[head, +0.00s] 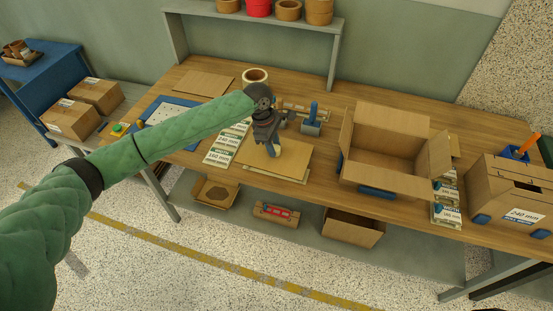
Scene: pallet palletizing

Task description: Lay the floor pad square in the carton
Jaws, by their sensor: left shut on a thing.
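The floor pad (294,157) is a flat brown cardboard sheet at the middle of the wooden workbench. My left gripper (273,151) points down at the pad's upper middle and is shut on it. The fingertips are small here, and I cannot tell whether the pad is lifted off what lies under it. The open carton (376,176) stands to the right of the pad with its flaps spread outward. Its floor is mostly hidden by the front wall and flap. My right gripper is out of view.
Printed size cards (222,150) lie left of the pad. A blue-handled tool (311,121) and a tape roll (255,76) stand behind it. A closed carton labelled 240 mm (507,196) stands at the right. Another brown sheet (204,83) lies at the back left.

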